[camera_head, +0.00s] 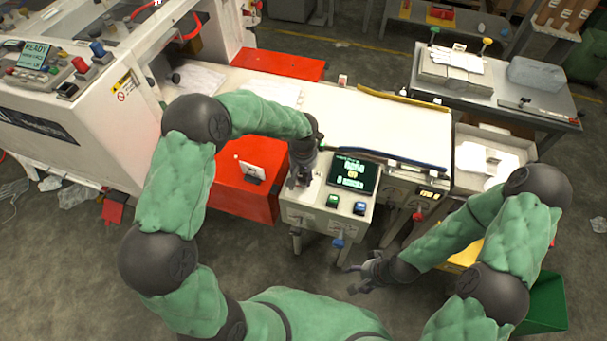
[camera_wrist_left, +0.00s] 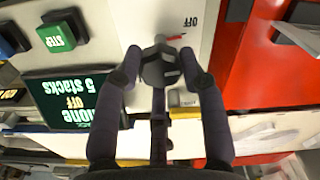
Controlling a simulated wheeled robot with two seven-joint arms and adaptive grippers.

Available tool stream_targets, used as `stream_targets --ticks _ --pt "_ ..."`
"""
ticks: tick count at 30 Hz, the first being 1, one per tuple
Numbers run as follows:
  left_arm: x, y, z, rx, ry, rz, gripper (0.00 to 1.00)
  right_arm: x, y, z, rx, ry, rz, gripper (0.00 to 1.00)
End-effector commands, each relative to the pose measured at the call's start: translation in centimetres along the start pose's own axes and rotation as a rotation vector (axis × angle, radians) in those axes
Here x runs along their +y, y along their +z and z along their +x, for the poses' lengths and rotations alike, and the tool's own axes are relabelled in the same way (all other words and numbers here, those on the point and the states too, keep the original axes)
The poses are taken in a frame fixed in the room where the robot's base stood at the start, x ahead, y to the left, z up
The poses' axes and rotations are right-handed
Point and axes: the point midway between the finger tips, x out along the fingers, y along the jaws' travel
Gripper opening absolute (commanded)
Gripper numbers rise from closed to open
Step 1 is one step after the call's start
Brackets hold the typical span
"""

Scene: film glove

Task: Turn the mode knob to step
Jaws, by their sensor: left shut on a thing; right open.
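The mode knob (camera_wrist_left: 160,68) is a dark round knob on the pale control panel (camera_wrist_left: 205,75). A small red mark shows beside it, near an upside-down OFF label (camera_wrist_left: 187,21). My left gripper (camera_wrist_left: 166,55) is shut on the knob, one finger on each side. In the head view my left gripper (camera_head: 300,180) reaches down onto the panel's left part and hides the knob. My right gripper (camera_head: 365,275) is open and empty, low in front of the panel's right side.
Green STEP button (camera_wrist_left: 57,37) and blue button (camera_head: 360,208) sit below the screen. A red cabinet (camera_head: 240,190) stands left of the panel. A pale worktop (camera_head: 400,125) with a dark blue rail (camera_head: 390,158) lies behind. A green bin (camera_head: 545,300) is at lower right.

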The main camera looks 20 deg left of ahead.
Motion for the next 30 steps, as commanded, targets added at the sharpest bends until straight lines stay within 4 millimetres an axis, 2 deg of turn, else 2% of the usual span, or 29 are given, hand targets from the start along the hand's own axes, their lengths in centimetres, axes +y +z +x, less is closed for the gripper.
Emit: stream_targets --ticks 8,30 --pt "-0.1 0.5 0.3 -0.014 -0.006 0.141 0.08 -0.2 0.0 -0.5 0.0 0.0 0.0 0.64" --pt "-0.4 0.7 0.5 -0.021 -0.002 0.793 0.08 -0.9 0.1 -2.7 0.0 0.0 0.0 0.64"
